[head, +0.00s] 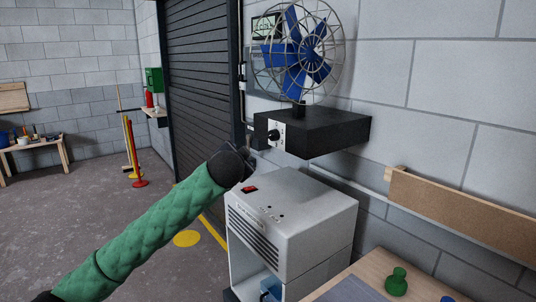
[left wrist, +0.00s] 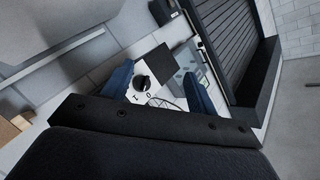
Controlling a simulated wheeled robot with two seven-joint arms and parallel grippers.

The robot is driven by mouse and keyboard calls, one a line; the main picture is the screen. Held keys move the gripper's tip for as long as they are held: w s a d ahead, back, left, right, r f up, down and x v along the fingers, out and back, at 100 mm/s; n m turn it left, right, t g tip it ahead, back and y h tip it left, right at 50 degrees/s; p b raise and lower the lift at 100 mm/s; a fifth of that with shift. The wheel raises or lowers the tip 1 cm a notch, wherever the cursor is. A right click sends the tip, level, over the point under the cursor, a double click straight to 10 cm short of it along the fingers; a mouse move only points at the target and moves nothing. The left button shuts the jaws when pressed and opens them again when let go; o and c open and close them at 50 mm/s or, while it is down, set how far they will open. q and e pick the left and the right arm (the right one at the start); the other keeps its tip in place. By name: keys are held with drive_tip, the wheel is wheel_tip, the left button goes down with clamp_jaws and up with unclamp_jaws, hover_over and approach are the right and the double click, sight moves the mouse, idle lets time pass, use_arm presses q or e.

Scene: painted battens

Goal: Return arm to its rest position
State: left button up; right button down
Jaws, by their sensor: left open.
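My left arm in its green padded sleeve (head: 150,225) reaches from the lower left of the head view toward the fan's base. My left gripper (head: 254,146) is at its end, just in front of and below the black box (head: 325,132) under the fan. In the left wrist view the gripper (left wrist: 158,82) is open, with two dark blue fingers apart and nothing held. A black knob (left wrist: 141,83) on a white plate marked I and 0 appears between the fingers. I cannot tell the gap to it. The knob also shows in the head view (head: 273,134). My right gripper is not in view.
A blue caged fan (head: 303,52) stands on the black box. A light grey machine (head: 300,222) with a red switch is just below my gripper. A wooden bench (head: 375,283) with a green knob-shaped piece (head: 396,281) is at the lower right. Open floor (head: 95,225) lies left.

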use_arm(q)
drive_tip(key=s+a+f+n+g, duration=0.2)
drive_tip(key=s+a+f+g, duration=0.1)
drive_tip(key=s+f, duration=0.95)
drive_tip(key=s+a+f+n+g, duration=0.25)
drive_tip(key=s+f, duration=0.75)
drive_tip(key=f, duration=0.5)
drive_tip(key=s+a+f+n+g, duration=0.3)
drive_tip(key=s+f+g, duration=0.1)
drive_tip(key=s+f, duration=0.85)
drive_tip(key=s+f+g, duration=0.2)
drive_tip(key=s+f, duration=0.6)
drive_tip(key=s, duration=0.3)
drive_tip(key=s+d+f+g, duration=0.1)
drive_tip(key=s+f+g, duration=0.1)
drive_tip(key=s+f, duration=0.7)
drive_tip(key=shift+s+n, duration=0.35)
drive_tip(key=shift+s, duration=0.6)
